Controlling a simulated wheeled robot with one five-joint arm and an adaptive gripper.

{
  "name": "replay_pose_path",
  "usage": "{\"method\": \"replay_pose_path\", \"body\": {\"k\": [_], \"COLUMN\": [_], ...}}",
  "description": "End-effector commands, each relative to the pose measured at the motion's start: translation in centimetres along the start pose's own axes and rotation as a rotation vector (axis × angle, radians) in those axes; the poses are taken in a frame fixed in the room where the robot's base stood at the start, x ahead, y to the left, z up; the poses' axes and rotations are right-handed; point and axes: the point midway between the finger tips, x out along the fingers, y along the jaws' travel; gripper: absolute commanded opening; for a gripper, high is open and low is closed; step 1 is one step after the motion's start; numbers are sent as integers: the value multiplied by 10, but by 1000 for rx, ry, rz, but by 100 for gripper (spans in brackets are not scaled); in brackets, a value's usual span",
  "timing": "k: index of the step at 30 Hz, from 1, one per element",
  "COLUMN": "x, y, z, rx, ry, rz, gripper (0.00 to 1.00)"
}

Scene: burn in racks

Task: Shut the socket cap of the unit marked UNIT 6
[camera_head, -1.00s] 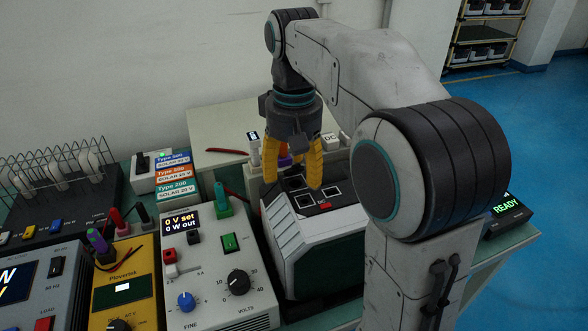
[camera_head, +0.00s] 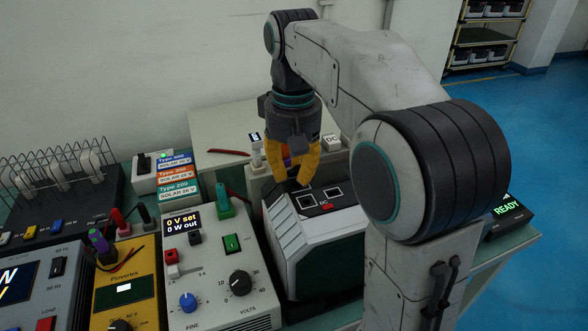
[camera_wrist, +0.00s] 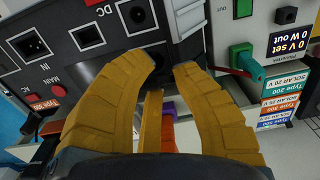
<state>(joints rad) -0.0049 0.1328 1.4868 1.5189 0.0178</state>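The black and light grey unit (camera_head: 325,265) stands on the bench below my gripper, its top panel facing up. I can read no UNIT 6 mark on it. A dark part (camera_head: 290,185), possibly the socket cap, shows under my fingertips. My gripper (camera_head: 303,178) is empty and partly open, close over the panel's far left part. In the wrist view my yellow fingertips (camera_wrist: 168,66) are apart. They hide part of a second dark opening; contact is unclear.
A grey power supply (camera_head: 210,285) with knobs and terminals stands just left of the unit. A label stack (camera_head: 178,178) and a wire rack (camera_head: 60,185) are farther left. A READY display (camera_head: 507,208) is at right. The table behind (camera_head: 215,125) has free room.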

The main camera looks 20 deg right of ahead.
Motion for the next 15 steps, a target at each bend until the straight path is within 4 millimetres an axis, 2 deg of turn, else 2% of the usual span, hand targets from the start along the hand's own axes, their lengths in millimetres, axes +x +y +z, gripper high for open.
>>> {"method": "replay_pose_path", "body": {"k": [8, 15], "x": [3, 8], "y": [3, 3], "z": [1, 3], "rx": [9, 9], "ry": [0, 91], "rz": [0, -1], "gripper": [0, 0]}}
